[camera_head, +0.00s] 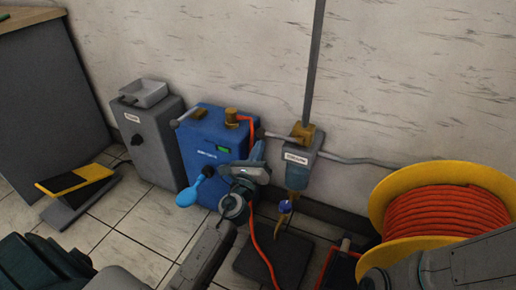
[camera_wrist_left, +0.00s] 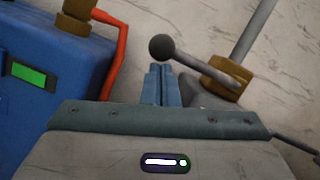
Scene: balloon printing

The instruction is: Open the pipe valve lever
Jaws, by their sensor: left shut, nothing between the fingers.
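The valve lever (camera_wrist_left: 195,62) is a grey rod with a round dark knob (camera_wrist_left: 162,47). It comes out of a brass valve body (camera_wrist_left: 225,78) on the pipe. In the head view the brass valve (camera_head: 303,133) sits below the vertical pipe, and the lever (camera_head: 278,136) points left from it. My left gripper (camera_head: 258,150) is shut and empty, left of the valve and close to the knob. In the left wrist view its blue-grey fingertips (camera_wrist_left: 160,68) lie just below the knob. I cannot tell whether they touch it. My right gripper is not in view.
A blue machine (camera_head: 205,145) with an orange hose stands left of the valve, a blue balloon (camera_head: 188,195) in front. A grey box (camera_head: 150,135) and a yellow-black pedal (camera_head: 75,182) are further left. An orange hose reel (camera_head: 440,210) stands right. Some tiled floor is clear.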

